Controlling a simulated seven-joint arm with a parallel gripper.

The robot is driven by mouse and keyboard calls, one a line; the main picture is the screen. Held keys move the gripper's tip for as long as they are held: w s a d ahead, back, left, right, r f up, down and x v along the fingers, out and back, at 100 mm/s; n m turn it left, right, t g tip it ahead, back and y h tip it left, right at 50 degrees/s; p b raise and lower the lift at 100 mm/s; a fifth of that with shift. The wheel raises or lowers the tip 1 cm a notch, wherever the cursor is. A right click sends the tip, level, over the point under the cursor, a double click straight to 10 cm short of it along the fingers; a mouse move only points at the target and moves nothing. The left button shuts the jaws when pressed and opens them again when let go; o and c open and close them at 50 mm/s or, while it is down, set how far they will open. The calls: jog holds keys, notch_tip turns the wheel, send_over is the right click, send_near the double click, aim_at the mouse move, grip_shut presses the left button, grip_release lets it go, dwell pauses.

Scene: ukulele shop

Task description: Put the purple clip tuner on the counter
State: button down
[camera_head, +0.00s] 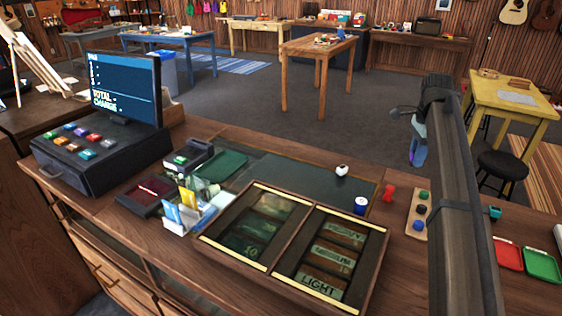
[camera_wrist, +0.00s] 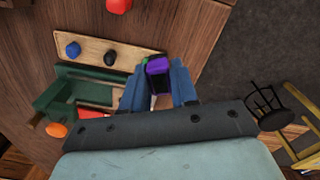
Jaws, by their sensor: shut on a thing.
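The purple clip tuner (camera_wrist: 158,67), with a black part, sits between the two blue fingers of my gripper (camera_wrist: 157,88) in the wrist view. My gripper is shut on it. In the head view my gripper (camera_head: 418,150) hangs at the right, partly hidden by my arm, near the counter's far edge; the tuner is hard to make out there. The wooden counter (camera_head: 400,285) runs across the foreground, and its surface also shows in the wrist view (camera_wrist: 200,25). In the wrist view the tuner appears near the counter's edge; its height above the top is unclear.
A wooden strip (camera_head: 420,230) with several coloured pieces lies on the counter, close to the tuner in the wrist view. A red piece (camera_head: 389,192), a blue-and-white cylinder (camera_head: 361,205), a divided display case (camera_head: 290,242) and red and green trays (camera_head: 541,264) also occupy it.

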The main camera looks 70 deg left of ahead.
send_over(374, 179)
jog(key=shift+s+r+m, duration=0.1)
jog(key=shift+r+m, duration=0.05)
jog(key=shift+m, duration=1.05)
jog(key=shift+r+m, duration=0.15)
jog(key=shift+m, duration=1.05)
jog(key=shift+f, duration=0.1)
jog(key=shift+f, duration=4.9)
jog(key=shift+f, duration=0.15)
jog(key=c, duration=0.9)
grip_release()
jog(key=shift+o, duration=0.2)
